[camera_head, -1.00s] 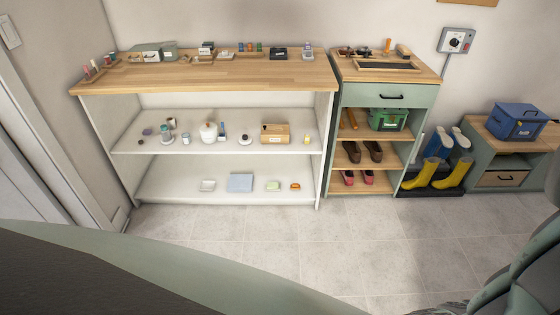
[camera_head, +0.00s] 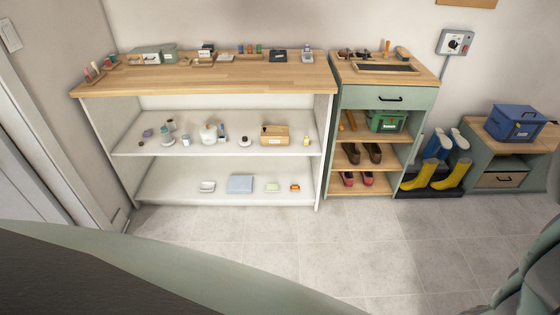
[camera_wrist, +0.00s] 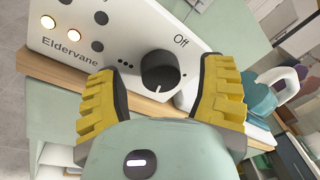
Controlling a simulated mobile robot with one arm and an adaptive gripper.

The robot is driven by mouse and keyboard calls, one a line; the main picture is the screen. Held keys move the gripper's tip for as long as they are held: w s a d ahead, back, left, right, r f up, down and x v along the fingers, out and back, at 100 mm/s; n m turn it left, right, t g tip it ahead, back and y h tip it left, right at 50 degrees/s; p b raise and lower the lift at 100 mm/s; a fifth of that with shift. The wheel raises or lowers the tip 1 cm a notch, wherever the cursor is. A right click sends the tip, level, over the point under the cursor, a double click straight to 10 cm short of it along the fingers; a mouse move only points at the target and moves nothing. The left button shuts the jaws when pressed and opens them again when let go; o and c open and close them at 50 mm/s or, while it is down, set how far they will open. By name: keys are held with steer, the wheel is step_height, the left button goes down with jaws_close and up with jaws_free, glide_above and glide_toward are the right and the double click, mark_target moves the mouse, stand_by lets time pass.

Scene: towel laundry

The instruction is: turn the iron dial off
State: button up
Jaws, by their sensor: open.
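In the wrist view a white panel (camera_wrist: 120,30) marked "Eldervane" carries a round black dial (camera_wrist: 158,74). The word "Off" is printed on the panel up and right of the dial. My gripper (camera_wrist: 161,80) is open, with one yellow-padded finger on each side of the dial. A gap shows between the dial and each finger, and nothing is held. A teal and white object (camera_wrist: 285,88), which looks like an iron, is to the right. Neither the panel nor my gripper shows in the head view.
The panel sits on a wood-edged surface (camera_wrist: 60,75). Two lit lamps and dark buttons are on its left part. In the head view, a wood-topped shelf unit (camera_head: 240,75), a cabinet (camera_head: 390,97) and boots (camera_head: 455,172) stand along the wall. The tiled floor (camera_head: 300,240) before them is clear.

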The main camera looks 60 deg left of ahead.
jaws_close()
stand_by(0.6)
